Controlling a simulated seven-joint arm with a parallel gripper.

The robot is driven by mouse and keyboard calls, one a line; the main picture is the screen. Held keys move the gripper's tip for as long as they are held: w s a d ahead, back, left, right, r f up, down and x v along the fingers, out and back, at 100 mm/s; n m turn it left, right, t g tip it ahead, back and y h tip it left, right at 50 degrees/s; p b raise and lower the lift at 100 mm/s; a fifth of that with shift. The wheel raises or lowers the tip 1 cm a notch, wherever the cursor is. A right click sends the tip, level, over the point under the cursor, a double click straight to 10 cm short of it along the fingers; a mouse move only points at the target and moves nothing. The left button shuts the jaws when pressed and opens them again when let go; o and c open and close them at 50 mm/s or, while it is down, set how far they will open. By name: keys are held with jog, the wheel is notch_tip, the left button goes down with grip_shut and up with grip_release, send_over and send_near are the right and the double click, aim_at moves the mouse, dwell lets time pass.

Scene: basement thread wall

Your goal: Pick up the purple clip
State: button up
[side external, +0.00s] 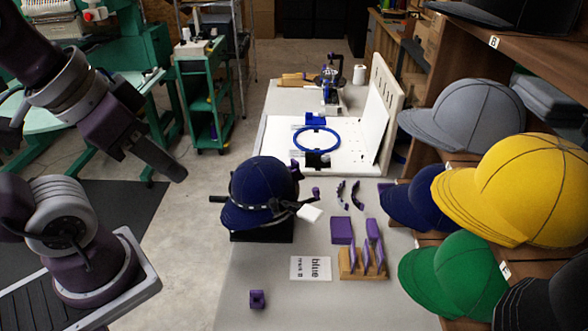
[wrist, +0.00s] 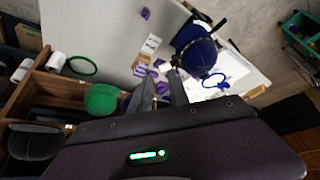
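Several purple pieces could be the purple clip; I cannot tell which one is meant. A small purple piece with a hole (side external: 257,299) lies alone near the front of the table; a lone purple piece also shows in the wrist view (wrist: 145,13). Thin purple clips (side external: 372,229) stand upright in a wooden holder (side external: 347,264), beside a purple block (side external: 341,230). A small purple piece (side external: 316,193) sits right of the navy cap. My gripper (wrist: 187,84) appears open and empty, its dark fingers apart. In the side view it hangs in the air left of the table.
A navy cap (side external: 258,190) sits on a black stand. A printed card (side external: 310,269) lies in front of it. A blue hoop (side external: 317,139) is on the white board behind. Shelves with grey, yellow and green (side external: 450,275) caps line the right side. The table's front is mostly bare.

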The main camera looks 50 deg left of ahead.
jog(key=w+a+r+n+g, duration=0.1)
jog(key=w+r+n, duration=0.25)
jog(key=w, duration=0.55)
jog(key=n+g, duration=0.3)
jog(key=n, duration=0.9)
send_over(295, 161)
jog(key=s+d, duration=0.1)
jog(key=s, duration=0.1)
notch_tip(295, 161, down, 20)
jog(key=shift+n+g, duration=0.3)
jog(key=shift+n, duration=0.25)
jog(key=f, duration=0.3)
jog(key=w+f, duration=0.1)
jog(key=f, duration=0.2)
jog(key=w+a+f, duration=0.1)
jog(key=f, duration=0.2)
jog(key=shift+f, duration=0.35)
jog(key=shift+c, duration=0.4)
grip_shut()
